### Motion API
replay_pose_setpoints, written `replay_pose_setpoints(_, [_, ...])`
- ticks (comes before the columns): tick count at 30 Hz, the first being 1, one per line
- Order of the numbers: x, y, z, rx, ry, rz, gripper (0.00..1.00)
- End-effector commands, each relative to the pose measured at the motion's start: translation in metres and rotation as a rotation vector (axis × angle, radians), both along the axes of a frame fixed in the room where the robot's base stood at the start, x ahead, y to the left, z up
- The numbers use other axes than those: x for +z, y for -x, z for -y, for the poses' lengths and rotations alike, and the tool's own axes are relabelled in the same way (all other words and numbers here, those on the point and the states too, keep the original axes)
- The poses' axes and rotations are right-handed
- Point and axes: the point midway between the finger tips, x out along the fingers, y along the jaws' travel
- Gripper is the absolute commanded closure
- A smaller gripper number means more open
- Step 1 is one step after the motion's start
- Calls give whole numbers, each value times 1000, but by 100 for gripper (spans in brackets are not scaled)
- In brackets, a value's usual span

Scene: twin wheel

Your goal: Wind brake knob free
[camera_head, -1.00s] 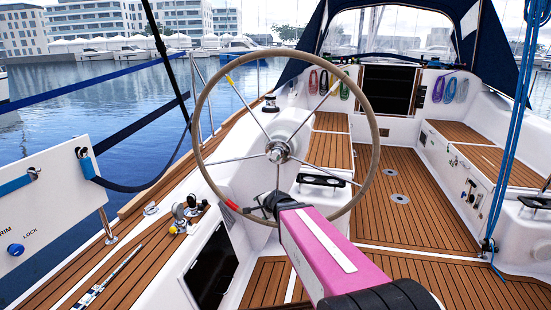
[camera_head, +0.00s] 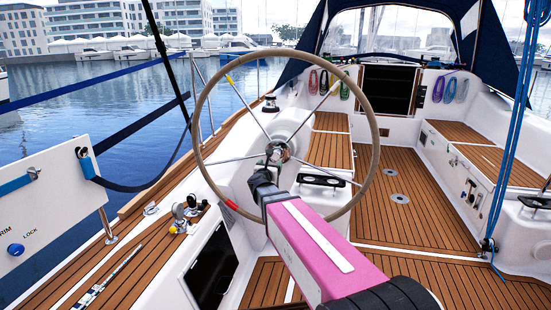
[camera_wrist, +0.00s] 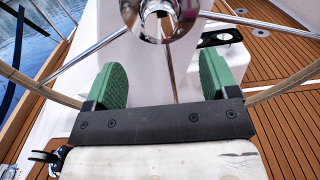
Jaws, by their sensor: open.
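The steering wheel (camera_head: 371,155) stands upright in front of me, with a red mark low on its rim. Its shiny metal hub (camera_head: 283,147) is at the middle, partly hidden by my gripper; I cannot clearly tell a separate brake knob there. The hub also shows at the top edge of the wrist view (camera_wrist: 160,20), cut off by the frame. My gripper (camera_head: 273,156) is close to the hub. In the wrist view, its green fingers (camera_wrist: 162,72) are wide apart, with nothing between them, and the hub lies just beyond their tips.
Wheel spokes (camera_wrist: 85,58) spread out around my gripper. A white panel (camera_head: 60,200) at the left carries a blue knob (camera_head: 15,249) near the word LOCK. A white pedestal (camera_wrist: 130,55) stands behind the wheel. Teak deck (camera_head: 410,220) lies open at the right.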

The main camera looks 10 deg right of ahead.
Motion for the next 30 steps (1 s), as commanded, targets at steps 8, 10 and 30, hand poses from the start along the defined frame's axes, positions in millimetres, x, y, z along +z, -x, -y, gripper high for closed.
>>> replay_pose_setpoints(8, [-1, -41, 15, 0, 3, -1, 20])
replay_pose_setpoints(10, [-1, -53, 20, 0, 4, -1, 20])
replay_pose_setpoints(30, [0, -92, 38, 2, 5, -2, 36])
